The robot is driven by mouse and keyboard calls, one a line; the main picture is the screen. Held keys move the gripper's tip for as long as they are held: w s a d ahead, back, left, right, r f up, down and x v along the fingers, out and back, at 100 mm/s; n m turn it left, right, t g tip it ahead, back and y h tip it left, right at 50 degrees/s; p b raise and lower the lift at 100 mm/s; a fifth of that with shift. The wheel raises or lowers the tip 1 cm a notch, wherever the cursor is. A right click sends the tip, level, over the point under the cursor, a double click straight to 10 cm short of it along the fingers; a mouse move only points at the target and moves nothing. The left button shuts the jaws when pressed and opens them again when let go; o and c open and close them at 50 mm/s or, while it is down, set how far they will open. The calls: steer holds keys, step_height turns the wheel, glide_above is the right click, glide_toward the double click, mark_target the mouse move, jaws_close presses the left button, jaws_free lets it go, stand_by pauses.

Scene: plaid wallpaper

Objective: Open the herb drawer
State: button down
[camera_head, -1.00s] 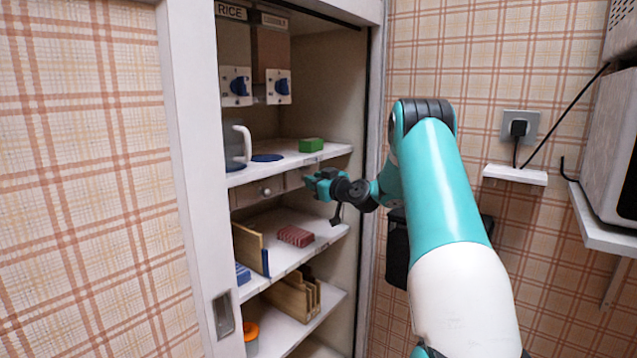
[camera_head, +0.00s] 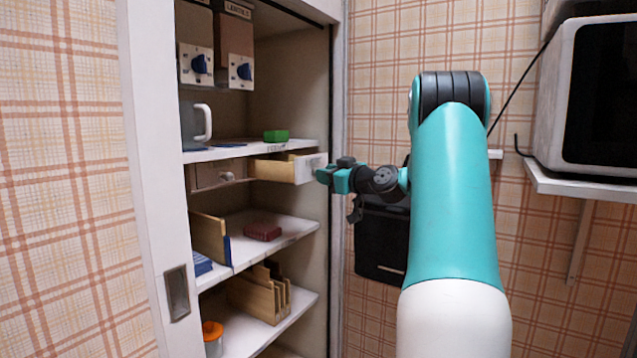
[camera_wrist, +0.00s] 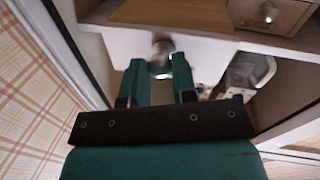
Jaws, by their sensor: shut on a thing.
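The herb drawer (camera_head: 283,169) is a small drawer with pale wooden sides under the upper shelf, at its right end. It stands pulled out of the cupboard, and its inside shows from above. My gripper (camera_head: 325,174) is at the drawer's white front. In the wrist view my gripper (camera_wrist: 160,75) has its two teal fingers around the drawer's round metal knob (camera_wrist: 162,47). The drawer front (camera_wrist: 200,50) spans the view beyond the fingers. In the head view the knob is hidden by the fingers.
A second, shut drawer (camera_head: 217,173) with a round knob is to the left. A green block (camera_head: 276,136) and a jug (camera_head: 197,125) stand on the shelf above. A black bin (camera_head: 380,240) hangs below my wrist. A microwave (camera_head: 590,100) sits on a shelf at right.

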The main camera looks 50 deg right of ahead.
steer(key=shift+s, duration=0.1)
steer(key=c, duration=0.9)
jaws_free()
steer(key=s, duration=0.4)
steer(key=s+a, duration=0.1)
steer(key=s, duration=0.7)
steer(key=shift+a+b, duration=0.25)
steer(key=shift+b, duration=0.15)
